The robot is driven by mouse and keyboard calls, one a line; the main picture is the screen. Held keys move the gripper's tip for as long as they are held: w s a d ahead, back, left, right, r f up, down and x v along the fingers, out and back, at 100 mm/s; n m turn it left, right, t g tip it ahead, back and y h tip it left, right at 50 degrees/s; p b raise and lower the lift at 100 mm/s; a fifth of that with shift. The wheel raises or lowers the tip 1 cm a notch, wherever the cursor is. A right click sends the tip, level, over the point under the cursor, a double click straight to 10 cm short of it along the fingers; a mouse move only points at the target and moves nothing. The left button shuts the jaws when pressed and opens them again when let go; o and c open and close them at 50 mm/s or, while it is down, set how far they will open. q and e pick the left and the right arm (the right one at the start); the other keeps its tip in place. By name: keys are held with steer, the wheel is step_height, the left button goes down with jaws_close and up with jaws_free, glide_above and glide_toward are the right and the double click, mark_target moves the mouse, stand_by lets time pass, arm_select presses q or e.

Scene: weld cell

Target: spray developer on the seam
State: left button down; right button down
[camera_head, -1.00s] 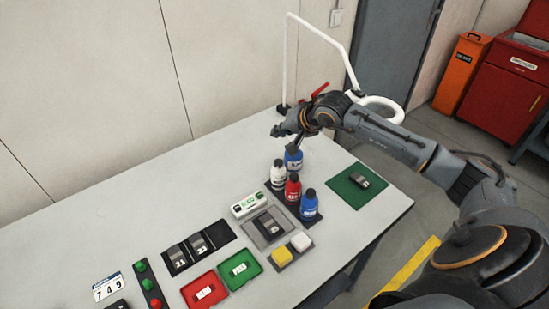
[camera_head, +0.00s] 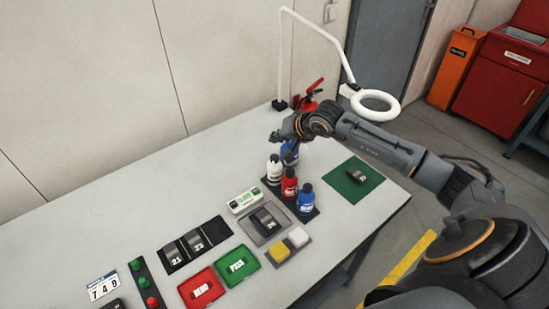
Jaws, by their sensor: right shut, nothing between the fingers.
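Four-way detail is small: a white bottle (camera_head: 274,172), a red bottle (camera_head: 289,187), a front blue bottle (camera_head: 306,200) and a back blue bottle (camera_head: 293,157) stand upright together on a dark base. I cannot read which holds developer. A dark metal piece (camera_head: 264,219) lies on a grey plate (camera_head: 250,226) in front of them; its seam is too small to make out. Another dark piece (camera_head: 356,176) lies on a green mat (camera_head: 340,187). My right gripper (camera_head: 286,147) is shut and empty, by the top of the back blue bottle, partly covering it; contact is unclear. My left gripper is not in view.
A red tray (camera_head: 186,285), a green tray (camera_head: 222,277) and numbered dark pieces (camera_head: 173,253) lie nearer. A white ring lamp (camera_head: 376,95) stands behind. The table's left back is clear.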

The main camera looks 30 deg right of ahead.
mark_target(277, 158)
step_height(277, 158, down, 4)
steer(key=b, duration=0.3)
steer(key=shift+f, duration=0.1)
stand_by(0.7)
stand_by(0.5)
steer(key=shift+f+b, duration=0.35)
steer(key=shift+b, duration=0.5)
steer(key=shift+f+b, duration=0.55)
steer(key=shift+b, duration=0.15)
stand_by(0.4)
steer(key=shift+r, duration=0.1)
stand_by(0.3)
steer(key=shift+r, duration=0.85)
